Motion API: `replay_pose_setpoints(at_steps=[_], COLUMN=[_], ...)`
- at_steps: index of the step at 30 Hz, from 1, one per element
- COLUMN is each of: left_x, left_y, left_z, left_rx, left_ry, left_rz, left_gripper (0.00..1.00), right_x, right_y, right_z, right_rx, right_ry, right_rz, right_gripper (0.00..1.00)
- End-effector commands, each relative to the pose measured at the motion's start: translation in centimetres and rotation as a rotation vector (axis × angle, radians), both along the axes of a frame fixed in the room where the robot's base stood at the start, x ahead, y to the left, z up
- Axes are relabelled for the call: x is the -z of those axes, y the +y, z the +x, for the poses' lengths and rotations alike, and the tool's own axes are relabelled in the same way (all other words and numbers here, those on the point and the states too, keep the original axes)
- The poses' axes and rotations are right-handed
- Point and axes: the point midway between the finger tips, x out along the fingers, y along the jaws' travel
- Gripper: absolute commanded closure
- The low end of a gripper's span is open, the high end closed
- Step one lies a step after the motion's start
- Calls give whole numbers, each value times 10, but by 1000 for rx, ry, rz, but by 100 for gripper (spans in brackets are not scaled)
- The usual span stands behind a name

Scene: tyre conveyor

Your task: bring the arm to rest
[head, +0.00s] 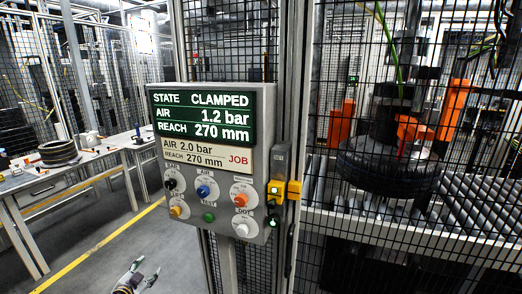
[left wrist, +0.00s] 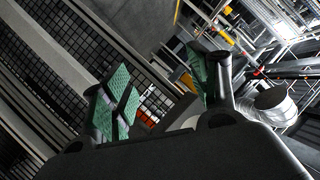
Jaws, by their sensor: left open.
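My left gripper (head: 137,278) is low at the bottom edge of the head view, below and to the left of the control panel (head: 211,165). It is open and empty, held over the floor and touching nothing. In the left wrist view its two fingers with green pads (left wrist: 165,95) stand apart with nothing between them. My right gripper is not in either view. The panel's screen (head: 200,116) reads STATE CLAMPED, AIR 1.2 bar, REACH 270 mm. A job label (head: 205,154) below it reads AIR 2.0 bar, REACH 270 mm.
Behind the mesh fence (head: 470,240) on the right, a tyre (head: 388,165) sits at an orange-armed clamp over a roller conveyor (head: 485,205). A workbench (head: 70,172) with stacked black rings stands at the left. The grey floor with a yellow line (head: 98,248) is clear between.

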Motion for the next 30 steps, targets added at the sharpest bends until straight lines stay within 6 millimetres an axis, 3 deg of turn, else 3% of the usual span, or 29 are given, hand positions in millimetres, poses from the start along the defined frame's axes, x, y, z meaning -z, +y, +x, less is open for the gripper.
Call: replay_pose_setpoints(at_steps=[1,8,15,23,30], left_x=[22,115,209,300,372], left_y=[9,40,59,61,48], left_z=[-6,-43,-101,-179,-261], left_rx=[-21,-100,-173,-237,-282], left_ry=[32,168,318,483,632], left_rz=[-2,-13,-29,-48,-70], left_gripper=[40,40,40,40,40], right_x=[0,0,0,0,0], right_y=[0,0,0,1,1], right_z=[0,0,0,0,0], right_rx=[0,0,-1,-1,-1], right_ry=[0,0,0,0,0], right_rz=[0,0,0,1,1], right_gripper=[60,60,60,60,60])
